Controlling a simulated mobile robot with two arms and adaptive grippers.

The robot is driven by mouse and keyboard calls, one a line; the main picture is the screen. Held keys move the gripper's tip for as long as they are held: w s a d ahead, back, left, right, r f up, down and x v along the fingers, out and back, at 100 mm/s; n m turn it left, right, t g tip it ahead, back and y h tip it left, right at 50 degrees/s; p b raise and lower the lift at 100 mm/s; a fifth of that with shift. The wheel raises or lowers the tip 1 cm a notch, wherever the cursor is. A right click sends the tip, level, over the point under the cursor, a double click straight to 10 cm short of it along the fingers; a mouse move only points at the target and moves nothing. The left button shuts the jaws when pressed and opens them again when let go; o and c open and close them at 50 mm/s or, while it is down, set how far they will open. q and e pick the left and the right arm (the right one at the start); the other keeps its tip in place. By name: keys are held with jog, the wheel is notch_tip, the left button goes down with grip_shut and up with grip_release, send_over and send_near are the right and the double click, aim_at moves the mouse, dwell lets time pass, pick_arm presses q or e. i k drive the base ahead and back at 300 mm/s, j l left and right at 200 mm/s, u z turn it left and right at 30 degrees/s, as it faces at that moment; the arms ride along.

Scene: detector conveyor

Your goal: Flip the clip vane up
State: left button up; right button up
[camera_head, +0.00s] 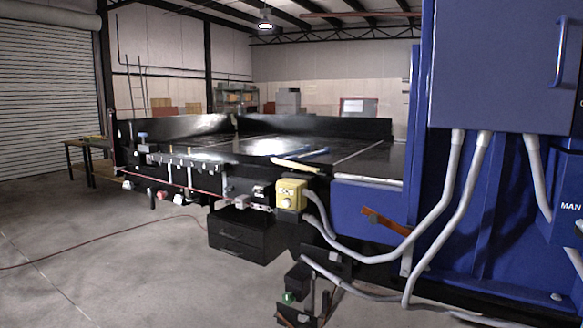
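I cannot tell for certain which part is the clip vane. A flat orange strip (385,222) sticks out beside the blue machine housing, tilted with its left end higher than its right. It is in front of the blue panel, and grey conduits curve below it. Small metal clips and brackets (185,160) line the front edge of the black conveyor table (350,165), too small to make out in detail. Neither of my grippers shows in the head view.
A blue cabinet (495,65) fills the right side. Grey conduits (440,205) run down from it and across the front. A yellow control box (290,194) hangs at the table's corner, above a black drawer unit (240,235).

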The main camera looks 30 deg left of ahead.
aim_at(304, 168)
jog(key=i+j, duration=0.4)
jog(key=i+j+u, duration=0.1)
jog(key=i+j, duration=0.3)
jog(key=i, duration=0.25)
jog(key=i+j, duration=0.35)
jog(key=i, duration=0.15)
